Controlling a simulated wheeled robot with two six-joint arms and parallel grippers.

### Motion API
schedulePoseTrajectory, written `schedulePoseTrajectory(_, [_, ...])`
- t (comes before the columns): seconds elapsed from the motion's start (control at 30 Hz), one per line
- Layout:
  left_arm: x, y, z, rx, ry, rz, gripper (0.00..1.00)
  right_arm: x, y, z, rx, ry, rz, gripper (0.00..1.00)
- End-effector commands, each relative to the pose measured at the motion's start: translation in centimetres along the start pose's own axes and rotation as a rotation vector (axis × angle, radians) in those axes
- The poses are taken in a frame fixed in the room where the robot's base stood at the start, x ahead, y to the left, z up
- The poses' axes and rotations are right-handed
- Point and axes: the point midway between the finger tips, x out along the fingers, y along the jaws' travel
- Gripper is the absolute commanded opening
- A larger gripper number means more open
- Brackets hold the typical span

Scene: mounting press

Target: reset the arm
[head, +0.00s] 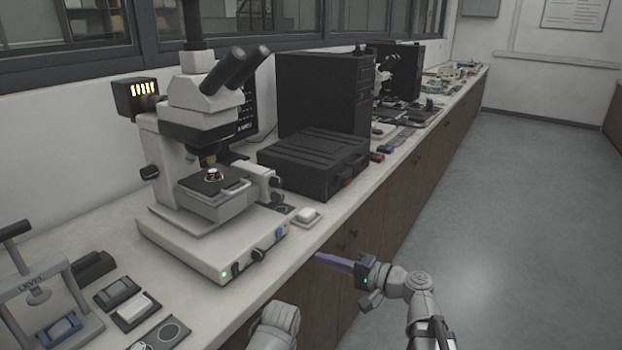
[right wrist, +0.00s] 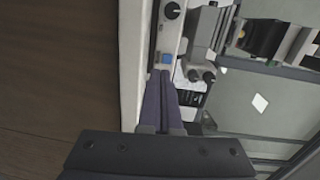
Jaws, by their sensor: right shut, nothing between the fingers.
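My right gripper (head: 320,257) is shut and empty, its purple fingers pressed together. It is held out at the front edge of the bench, to the right of the microscope base, and touches nothing that I can make out. In the right wrist view the closed fingertips (right wrist: 160,75) lie in front of the microscope's side with its knobs and blue button (right wrist: 168,58). The mounting press (head: 88,300), a grey frame marked LEVEL with a dark-handled lever and a blue block in it, stands at the far left. My left gripper is not in view.
A white microscope (head: 205,150) stands on the bench (head: 110,215). Black boxes (head: 315,165) and more instruments stand farther along. Small trays (head: 135,311) lie beside the press. A small white item (head: 307,217) sits by the bench edge. The floor (head: 510,220) at the right is clear.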

Motion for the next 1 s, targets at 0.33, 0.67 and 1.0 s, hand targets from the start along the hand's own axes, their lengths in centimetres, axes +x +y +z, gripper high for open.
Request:
schedulePoseTrajectory(0.33, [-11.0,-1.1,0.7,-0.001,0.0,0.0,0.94,0.8,2.5,13.2,-0.318,-0.435,0.668,0.0])
schedulePoseTrajectory(0.67, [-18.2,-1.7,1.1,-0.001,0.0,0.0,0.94,-7.1,1.9,16.4,-0.618,-0.69,1.289,0.0])
schedulePoseTrajectory(1.0, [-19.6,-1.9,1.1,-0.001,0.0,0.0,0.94,-9.8,0.7,15.8,-0.709,-0.723,1.486,0.0])
